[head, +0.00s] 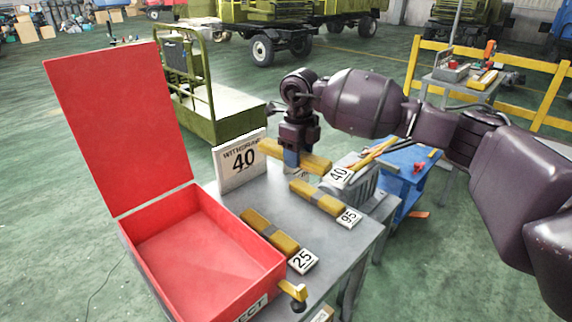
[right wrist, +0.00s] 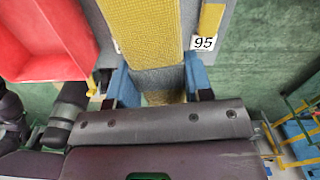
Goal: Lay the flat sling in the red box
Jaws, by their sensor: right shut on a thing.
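A yellow flat sling with a grey middle band (head: 311,159) is between the blue fingers of my right gripper (head: 291,160). In the right wrist view the fingers (right wrist: 160,88) are shut on the grey band, and the yellow webbing (right wrist: 146,28) runs out beyond them. I cannot tell whether the sling still touches the bench. A tag reading 40 (head: 340,176) is near its right end. The red box (head: 190,262) is at the left, its lid (head: 120,125) standing open and its visible inside empty. My left gripper is not in view.
A sign reading "WITHDRAW 40" (head: 240,161) stands on the grey bench (head: 266,196) behind the box. Two more yellow slings lie there: one by tag 95 (head: 349,218), one (head: 270,231) by tag 25 (head: 303,260). A yellow latch (head: 293,290) sticks out at the box's front corner.

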